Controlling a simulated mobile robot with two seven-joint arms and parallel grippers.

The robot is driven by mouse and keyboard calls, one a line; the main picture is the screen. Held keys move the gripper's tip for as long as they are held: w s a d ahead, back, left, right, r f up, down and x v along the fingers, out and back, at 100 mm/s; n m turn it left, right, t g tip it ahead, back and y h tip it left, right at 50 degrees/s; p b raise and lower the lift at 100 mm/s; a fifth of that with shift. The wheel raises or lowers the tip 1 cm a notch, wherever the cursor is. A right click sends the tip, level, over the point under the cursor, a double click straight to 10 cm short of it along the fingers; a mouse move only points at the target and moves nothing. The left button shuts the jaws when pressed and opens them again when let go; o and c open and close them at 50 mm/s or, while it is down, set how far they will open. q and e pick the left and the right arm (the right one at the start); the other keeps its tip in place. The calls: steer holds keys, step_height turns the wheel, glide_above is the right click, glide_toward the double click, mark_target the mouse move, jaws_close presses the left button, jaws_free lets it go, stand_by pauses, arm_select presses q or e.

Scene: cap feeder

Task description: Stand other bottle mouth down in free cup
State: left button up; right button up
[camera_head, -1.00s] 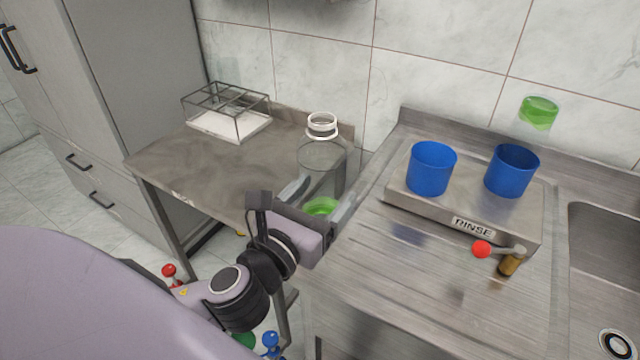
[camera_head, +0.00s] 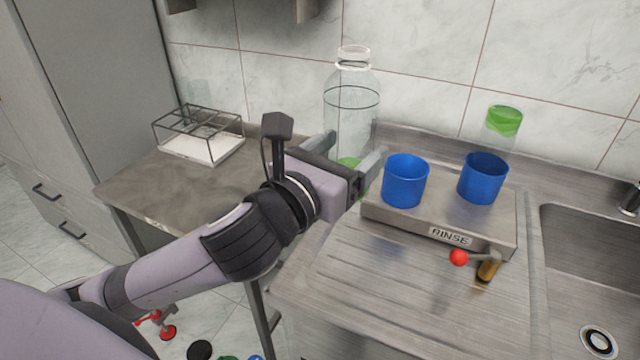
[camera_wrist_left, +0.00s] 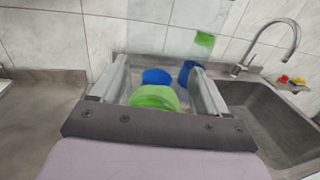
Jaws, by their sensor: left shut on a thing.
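My left gripper (camera_head: 347,162) is shut on a clear bottle (camera_head: 351,105) with a green base. The bottle is upright, mouth up with a white ring at its neck, held in front of the wall. In the left wrist view the green base (camera_wrist_left: 154,97) shows between the fingers. The left blue cup (camera_head: 405,181) on the rinse stand looks empty. The right blue cup (camera_head: 483,178) has another clear bottle (camera_head: 501,125) standing mouth down in it, green base up. My right gripper is not in view.
The steel rinse stand (camera_head: 446,238) has a red-knobbed lever (camera_head: 459,257) at its front. A sink (camera_head: 595,270) lies to the right. A wire rack (camera_head: 199,133) sits on the side table (camera_head: 160,190). The ribbed drainboard (camera_head: 380,280) in front is clear.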

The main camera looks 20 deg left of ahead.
arm_select(q)
steer(key=w+d+r+m+h, duration=0.1)
steer(key=w+d+r+h, duration=0.15)
steer(key=r, duration=0.25)
steer(key=w+d+r+m+h, duration=0.1)
steer(key=w+d+r, duration=0.15)
steer(key=r, duration=0.25)
steer(key=w+f+m, duration=0.2)
steer(key=w+m, duration=0.6)
steer(key=m, duration=1)
steer(key=w+f+m, duration=0.3)
steer(key=w+m, duration=0.5)
steer(key=m, duration=1)
step_height(320, 180, down, 12)
steer(key=b, duration=0.6)
steer(key=shift+s+d+g, duration=0.2)
steer(key=shift+d+g, duration=0.05)
steer(key=shift+g, duration=0.15)
